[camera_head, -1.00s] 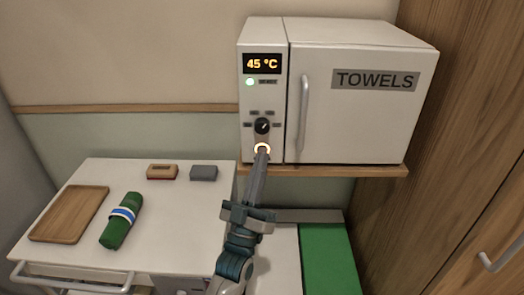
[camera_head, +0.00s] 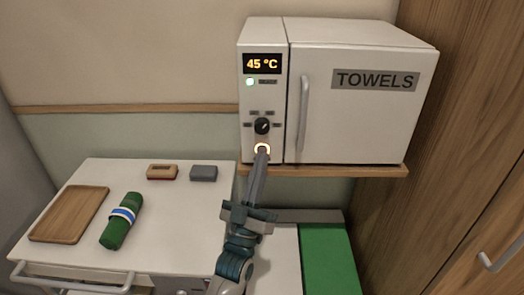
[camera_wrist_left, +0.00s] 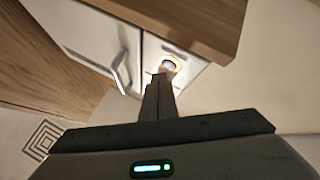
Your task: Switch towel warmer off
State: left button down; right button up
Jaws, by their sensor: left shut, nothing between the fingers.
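The white towel warmer (camera_head: 345,125) stands on a wooden wall shelf, its door labelled TOWELS. Its display (camera_head: 262,64) reads 45 °C and a green light (camera_head: 250,82) is lit below it. A black dial (camera_head: 262,126) sits on the control panel. Under the dial, a round button with a glowing ring (camera_head: 262,148) is lit. My left gripper (camera_head: 262,156) is shut and empty, its tips just below and in front of the ring, partly covering the button. The lit ring also shows in the left wrist view (camera_wrist_left: 170,63), at the fingertips (camera_wrist_left: 162,82). Whether they touch it I cannot tell.
The shelf (camera_head: 330,171) edge runs just under the warmer. A white cart top (camera_head: 170,235) at left holds a wooden tray (camera_head: 70,214), a rolled green towel (camera_head: 121,222) and two small blocks. A wooden cabinet (camera_head: 460,150) stands at right.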

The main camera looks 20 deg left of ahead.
pick_arm(q)
jog(key=shift+w, duration=0.1)
dwell(0.6)
jog(key=shift+w+a, duration=0.15)
jog(key=shift+w, duration=0.2)
jog(key=shift+w, duration=0.1)
dwell(0.5)
jog(key=shift+s, duration=0.6)
dwell(0.3)
jog(key=s+d+p, duration=0.1)
jog(key=s+d, duration=0.1)
jog(key=s, duration=0.3)
jog(key=shift+s+p, duration=0.3)
jog(key=shift+s, duration=0.05)
